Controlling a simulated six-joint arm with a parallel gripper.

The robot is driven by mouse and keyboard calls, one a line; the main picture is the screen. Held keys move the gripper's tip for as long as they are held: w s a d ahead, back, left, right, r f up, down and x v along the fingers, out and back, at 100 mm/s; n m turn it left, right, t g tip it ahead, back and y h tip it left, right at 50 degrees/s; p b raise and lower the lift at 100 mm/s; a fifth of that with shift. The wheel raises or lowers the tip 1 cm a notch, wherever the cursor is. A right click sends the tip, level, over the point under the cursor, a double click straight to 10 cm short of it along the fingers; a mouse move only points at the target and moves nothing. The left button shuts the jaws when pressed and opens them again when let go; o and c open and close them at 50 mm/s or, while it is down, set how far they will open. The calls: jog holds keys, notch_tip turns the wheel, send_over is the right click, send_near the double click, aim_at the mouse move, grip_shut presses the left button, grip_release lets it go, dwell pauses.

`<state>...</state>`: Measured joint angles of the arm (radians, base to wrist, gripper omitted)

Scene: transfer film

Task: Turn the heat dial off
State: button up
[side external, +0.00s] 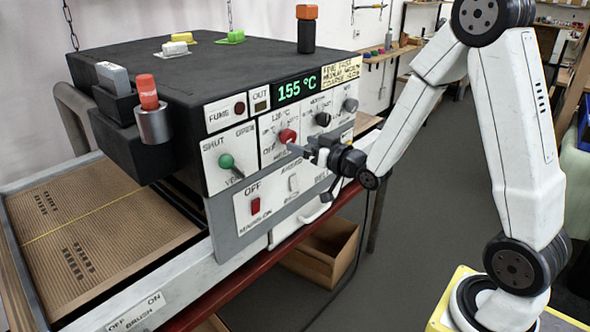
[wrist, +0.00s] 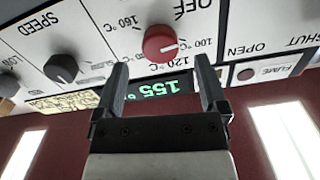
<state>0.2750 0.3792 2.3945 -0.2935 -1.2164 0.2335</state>
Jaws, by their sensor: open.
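The red heat dial (side external: 288,136) is on the front panel of the dark machine (side external: 230,75). It also shows in the wrist view (wrist: 160,44), upside down, with OFF, 100, 120 and 160 °C printed around it. A pale mark on the dial seems to face the 100 °C side, but it is too small to be sure. My gripper (side external: 303,150) is in front of the panel near the dial. In the wrist view, my gripper (wrist: 162,62) is open and empty, its fingers either side of the dial's line; I cannot tell whether they touch it.
The green display (side external: 297,88) reads 155 °C. A black speed knob (side external: 323,118) and a grey knob (side external: 350,105) sit right of the dial. A green-knobbed lever (side external: 227,162) and a red switch (side external: 255,206) are left and below. Open floor (side external: 420,190) lies to the right.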

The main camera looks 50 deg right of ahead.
aim_at(292, 139)
jog(key=shift+w, duration=2.45)
grip_shut()
